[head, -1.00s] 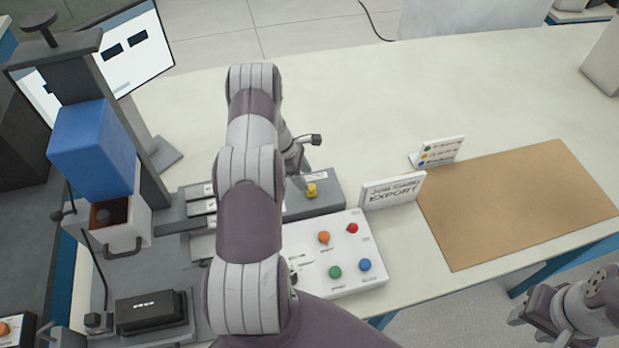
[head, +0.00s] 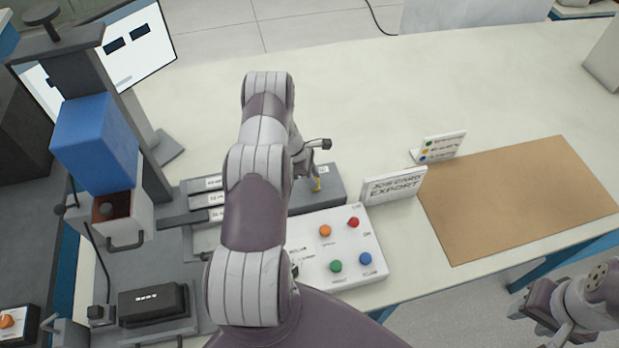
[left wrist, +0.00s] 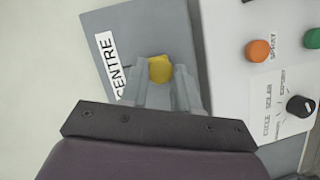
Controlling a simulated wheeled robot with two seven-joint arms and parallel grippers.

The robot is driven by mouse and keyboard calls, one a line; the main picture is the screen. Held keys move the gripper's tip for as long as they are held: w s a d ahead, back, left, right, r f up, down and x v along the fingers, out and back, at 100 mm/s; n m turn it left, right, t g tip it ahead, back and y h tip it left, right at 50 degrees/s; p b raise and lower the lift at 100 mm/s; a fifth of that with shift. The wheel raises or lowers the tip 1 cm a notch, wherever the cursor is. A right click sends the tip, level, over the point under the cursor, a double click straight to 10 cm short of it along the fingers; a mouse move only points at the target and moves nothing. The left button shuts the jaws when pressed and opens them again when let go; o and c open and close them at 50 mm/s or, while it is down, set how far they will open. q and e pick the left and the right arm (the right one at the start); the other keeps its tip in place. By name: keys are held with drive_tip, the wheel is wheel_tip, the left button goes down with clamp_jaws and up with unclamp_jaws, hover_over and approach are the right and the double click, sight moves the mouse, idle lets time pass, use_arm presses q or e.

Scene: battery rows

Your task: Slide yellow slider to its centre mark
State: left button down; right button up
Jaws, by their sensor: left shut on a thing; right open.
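The yellow slider (head: 317,184) stands on top of a grey slider box (head: 334,190), just behind the white button panel. In the left wrist view the slider (left wrist: 160,69) is a small yellow knob between the fingertips. My left gripper (left wrist: 160,75) is shut on it. A white label reading CENTRE (left wrist: 112,66) lies on the box beside the slider; how exactly the two line up I cannot tell. In the head view my left arm hides the left part of the box. My right gripper (head: 540,305) is at the lower right, open, far from the box.
The white panel (head: 345,240) with orange, red, green and blue buttons stands in front of the box. A job card sign (head: 394,186) stands just right of it. A brown mat (head: 520,200) lies further right. A blue block on a press (head: 95,140) stands at left.

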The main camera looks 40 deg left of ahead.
use_arm(q)
drive_tip(key=shift+w+d+f, duration=0.15)
drive_tip(key=shift+w+d, duration=0.1)
drive_tip(key=shift+w, duration=0.15)
drive_tip(key=shift+d+r, duration=0.1)
drive_tip(key=shift+r, duration=0.1)
drive_tip(key=c, duration=0.8)
unclamp_jaws()
use_arm(e)
drive_tip(key=shift+f, duration=0.55)
use_arm(q)
drive_tip(key=shift+r, duration=0.2)
drive_tip(key=b+v, duration=0.4)
drive_tip(key=v, duration=0.8)
use_arm(e)
wheel_tip(320, 180, down, 4)
drive_tip(key=shift+f, duration=0.1)
